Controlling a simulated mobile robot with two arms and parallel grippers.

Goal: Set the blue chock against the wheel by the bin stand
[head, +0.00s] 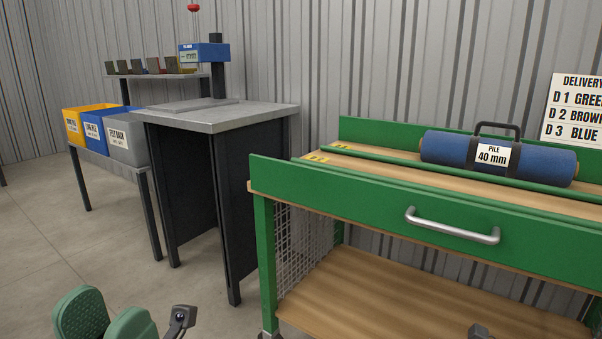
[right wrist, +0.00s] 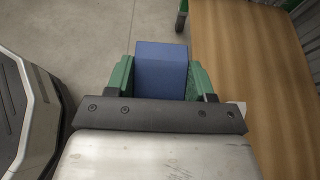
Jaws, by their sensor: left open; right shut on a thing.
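The blue chock (right wrist: 162,68) is held between the green fingers of my right gripper (right wrist: 162,82) in the right wrist view. It is over the floor, just left of the trolley's lower wooden shelf. My left gripper (head: 106,318) is open and empty at the bottom left of the head view. The green trolley (head: 350,205) has a wheel (head: 268,335) under its near left leg, mostly cut off by the frame's bottom edge. The bin stand (head: 144,174) is at the left, with yellow, blue and grey bins on it. No contact between chock and wheel shows.
A grey-topped bench (head: 225,117) stands between the bin stand and the trolley. A blue roll (head: 447,147) labelled "PILE 40 mm" lies on the trolley top. The trolley's lower wooden shelf (head: 370,290) is mostly bare. Open floor (head: 40,230) lies at the left.

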